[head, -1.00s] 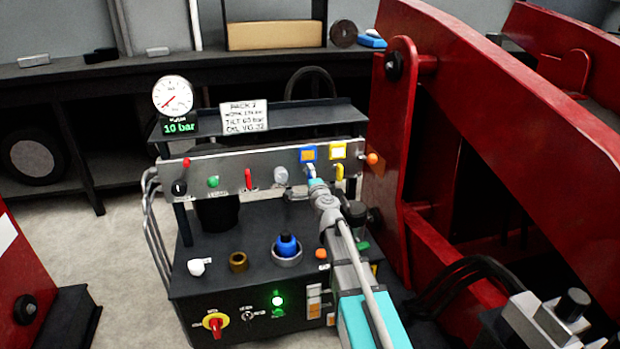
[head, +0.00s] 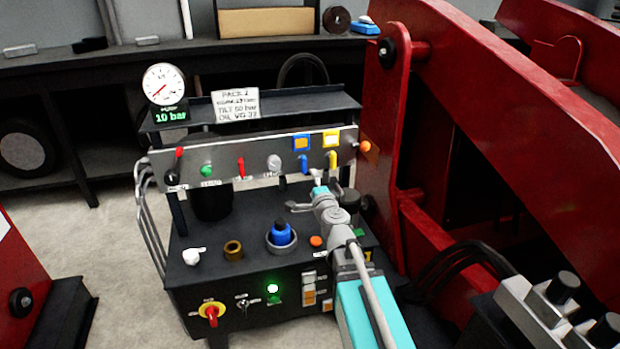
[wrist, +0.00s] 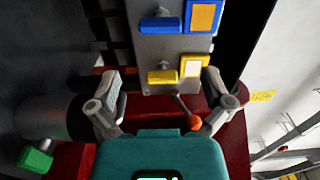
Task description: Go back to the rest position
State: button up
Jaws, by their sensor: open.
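My gripper (head: 318,192) is in front of the right end of the grey valve panel (head: 225,170), just below its blue lever (head: 303,163) and yellow lever (head: 333,160). In the wrist view my gripper (wrist: 160,100) shows two spread fingers with nothing between them. The blue lever (wrist: 160,24) and yellow lever (wrist: 160,76) are beyond the fingers, apart from them. An orange-tipped lever (wrist: 193,122) shows near the right finger. In the head view my arm reaches up from the lower right.
The hydraulic pack (head: 260,285) carries a blue cap (head: 281,233), a brown ring (head: 233,248) and a lit green button (head: 273,290). A gauge (head: 164,85) stands above it, over a display reading 10 bar. Red positioner frames (head: 500,110) crowd the right side. Clear floor (head: 100,235) lies left.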

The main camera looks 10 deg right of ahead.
jog(key=shift+s, duration=0.4)
jog(key=s+a+f+n+g+y, duration=0.6)
jog(key=s+a+f+n+g, duration=0.35)
jog(key=n, duration=0.45)
jog(key=s+d+f+n+g+h, duration=0.3)
jog(key=s+d+f+g+h, duration=0.5)
jog(key=s, duration=0.4)
notch_tip(320, 180, up, 37)
jog(key=p, duration=3.8)
jog(key=shift+y, duration=0.4)
